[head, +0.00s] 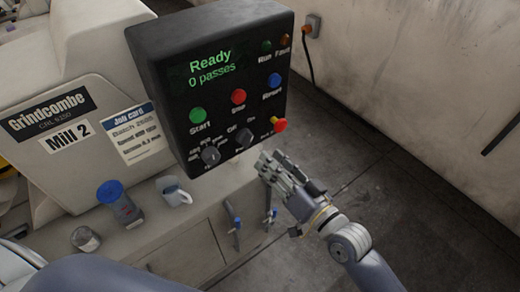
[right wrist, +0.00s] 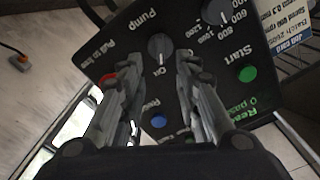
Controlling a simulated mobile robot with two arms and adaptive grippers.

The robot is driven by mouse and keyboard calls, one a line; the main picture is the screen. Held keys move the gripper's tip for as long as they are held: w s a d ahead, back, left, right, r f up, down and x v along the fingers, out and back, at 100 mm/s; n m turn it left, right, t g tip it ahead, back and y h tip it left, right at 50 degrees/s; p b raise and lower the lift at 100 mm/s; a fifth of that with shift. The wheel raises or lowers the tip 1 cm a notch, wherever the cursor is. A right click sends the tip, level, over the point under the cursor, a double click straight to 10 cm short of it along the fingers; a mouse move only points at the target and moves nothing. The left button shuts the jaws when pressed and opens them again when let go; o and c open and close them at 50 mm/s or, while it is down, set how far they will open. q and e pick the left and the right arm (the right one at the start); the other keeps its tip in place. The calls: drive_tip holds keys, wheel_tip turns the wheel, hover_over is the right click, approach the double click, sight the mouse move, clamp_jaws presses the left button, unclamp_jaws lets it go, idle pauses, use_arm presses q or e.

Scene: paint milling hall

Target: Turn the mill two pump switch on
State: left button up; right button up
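The mill two pump switch (head: 244,137) is a dark rotary knob low on the black control box (head: 165,95), between Off on its left and On on its right. I cannot tell surely which way its pointer faces. In the right wrist view the knob (right wrist: 160,47) appears in the gap between my fingers, with the Pump label beside it. My right gripper (head: 275,168) is open and empty, just below and right of the box's lower edge; it also shows in the right wrist view (right wrist: 157,72). No contact with the knob is visible. My left gripper is out of view.
Close to the switch are a speed knob (head: 210,156) and a red pull-type button (head: 278,125). Green start (head: 197,115), red stop (head: 238,96) and blue reset (head: 274,80) buttons sit above. The display reads Ready, 0 passes. A mug (head: 174,192) and blue-lidded jar (head: 118,203) stand below.

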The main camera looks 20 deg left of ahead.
drive_tip(key=shift+v, duration=2.05)
drive_tip(key=w+d+f+m+h, duration=0.1)
drive_tip(key=w+d+f+h, duration=0.15)
drive_tip(key=f, duration=0.45)
drive_tip(key=w+d+f+h+b, duration=0.15)
drive_tip(key=d+f, duration=0.25)
drive_tip(key=f, duration=0.4)
drive_tip(key=w+d+f+m+h, duration=0.1)
drive_tip(key=d+f+h, duration=0.15)
drive_tip(key=f, duration=0.45)
drive_tip(key=s+d+f+g+h, duration=0.1)
drive_tip(key=s+d+f+h, duration=0.2)
drive_tip(key=f, duration=0.5)
drive_tip(key=s+d+f+g, duration=0.1)
drive_tip(key=s+d+f, duration=0.1)
drive_tip(key=d+f, duration=0.5)
drive_tip(key=s+d+f+g+h+b, duration=0.1)
drive_tip(key=s+d+f+g+h, duration=0.15)
drive_tip(key=s+f, duration=0.65)
drive_tip(key=s+d+f+g+h+b, duration=0.15)
drive_tip(key=s+d+f, duration=0.25)
drive_tip(key=s+f, duration=0.45)
drive_tip(key=s+d+f+g, duration=0.1)
drive_tip(key=s+f+g, duration=0.1)
drive_tip(key=s, duration=0.7)
drive_tip(key=s+d+f+g, duration=0.2)
drive_tip(key=s+f, duration=0.3)
drive_tip(key=s, duration=0.4)
drive_tip(key=shift+s+h, duration=0.2)
drive_tip(key=shift+h, duration=0.15)
